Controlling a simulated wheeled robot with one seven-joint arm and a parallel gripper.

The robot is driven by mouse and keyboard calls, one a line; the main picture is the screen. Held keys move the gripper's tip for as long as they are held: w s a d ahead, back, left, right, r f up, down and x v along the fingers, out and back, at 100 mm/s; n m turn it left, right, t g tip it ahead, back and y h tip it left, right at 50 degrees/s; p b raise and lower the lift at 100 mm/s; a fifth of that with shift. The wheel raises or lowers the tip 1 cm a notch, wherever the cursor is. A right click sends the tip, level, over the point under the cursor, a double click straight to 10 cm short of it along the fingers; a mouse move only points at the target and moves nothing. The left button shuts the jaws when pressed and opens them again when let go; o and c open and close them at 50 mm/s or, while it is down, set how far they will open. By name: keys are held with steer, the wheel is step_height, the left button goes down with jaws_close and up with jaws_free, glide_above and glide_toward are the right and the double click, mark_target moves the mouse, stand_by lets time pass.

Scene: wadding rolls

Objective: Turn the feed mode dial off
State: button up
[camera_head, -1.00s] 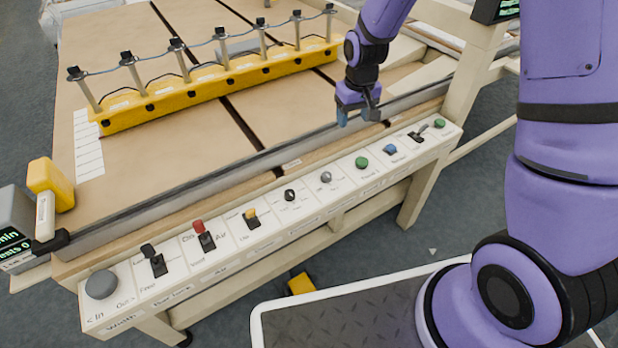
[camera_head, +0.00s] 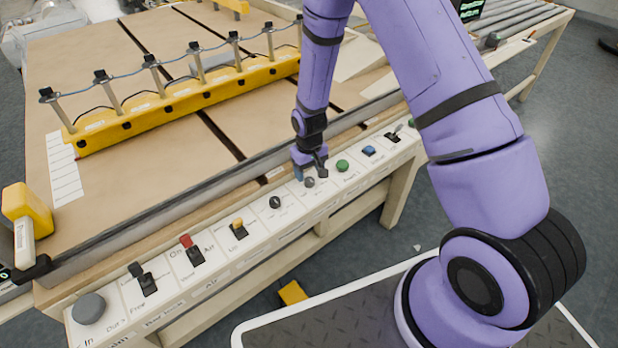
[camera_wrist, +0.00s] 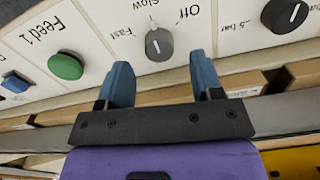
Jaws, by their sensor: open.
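The feed mode dial is a grey knob (camera_head: 309,182) on the white control strip. In the wrist view the dial (camera_wrist: 159,44) has the labels Fast, Slow and Off around it. Its white mark seems to lie towards Slow, but I cannot be sure. My gripper (camera_head: 310,172) is just behind the dial, over the strip's back edge. In the wrist view my gripper (camera_wrist: 163,82) has its two blue fingers apart with nothing between them. The dial lies just beyond the fingertips, roughly in line with the gap. I see no contact.
A green Feed 1 button (camera_wrist: 66,65) is on one side of the dial and a black pressure knob (camera_wrist: 285,15) on the other. Several switches and a big grey knob (camera_head: 88,309) sit further left. A metal rail (camera_head: 150,215) runs behind the strip.

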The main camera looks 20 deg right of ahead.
mark_target(309, 179)
steer(key=shift+f, duration=1.6)
steer(key=c, duration=0.9)
steer(key=shift+m, duration=0.4)
steer(key=m, duration=0.5)
steer(key=shift+m, duration=0.3)
steer(key=m, duration=0.5)
steer(key=shift+m, duration=0.3)
